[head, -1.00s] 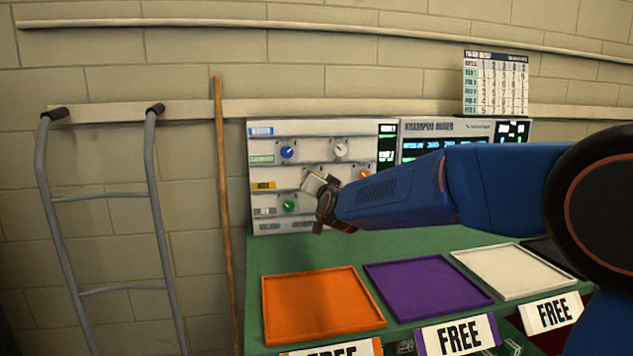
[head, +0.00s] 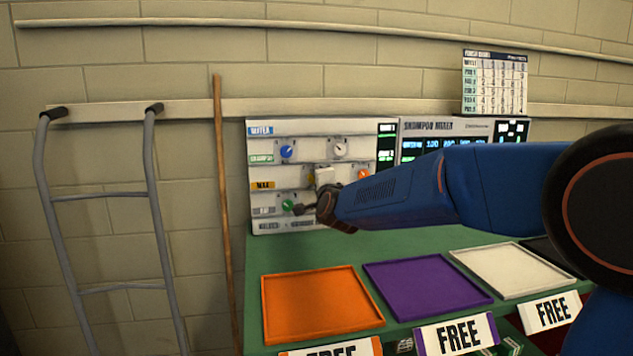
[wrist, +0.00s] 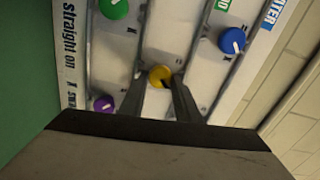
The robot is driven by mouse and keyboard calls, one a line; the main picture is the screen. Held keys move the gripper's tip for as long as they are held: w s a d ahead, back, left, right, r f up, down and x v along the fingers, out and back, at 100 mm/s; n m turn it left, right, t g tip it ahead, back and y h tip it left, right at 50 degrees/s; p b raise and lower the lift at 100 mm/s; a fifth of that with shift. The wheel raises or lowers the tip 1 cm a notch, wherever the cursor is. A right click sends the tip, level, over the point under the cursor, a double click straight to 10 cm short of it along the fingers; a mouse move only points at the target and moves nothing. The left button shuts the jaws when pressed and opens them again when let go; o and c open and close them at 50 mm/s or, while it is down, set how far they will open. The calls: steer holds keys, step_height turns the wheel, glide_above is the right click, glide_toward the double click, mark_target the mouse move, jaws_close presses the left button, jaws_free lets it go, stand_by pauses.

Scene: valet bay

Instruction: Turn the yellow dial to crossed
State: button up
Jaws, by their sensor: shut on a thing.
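The yellow dial (wrist: 159,76) is in the middle of the wrist view, between the tips of my gripper (wrist: 157,84). My gripper is shut on the dial, one finger on each side of it. The dial's pointer is partly hidden, so I cannot tell its exact setting. In the head view my gripper (head: 314,192) is at the front of the white panel (head: 270,220), and it and my arm largely cover the yellow dial.
Around it are a blue dial (head: 287,152), a white dial (head: 340,149), a green dial (head: 288,206) and an orange dial (head: 363,174). A purple dial (wrist: 103,104) is in the wrist view. Orange (head: 322,305), purple (head: 428,290) and white (head: 513,270) trays lie on the green table.

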steer(key=shift+f+m, duration=0.1)
steer(key=shift+m, duration=0.5)
steer(key=o, duration=1)
steer(key=shift+d, duration=0.1)
steer(key=v, duration=1.7)
steer(key=shift+s, duration=0.25)
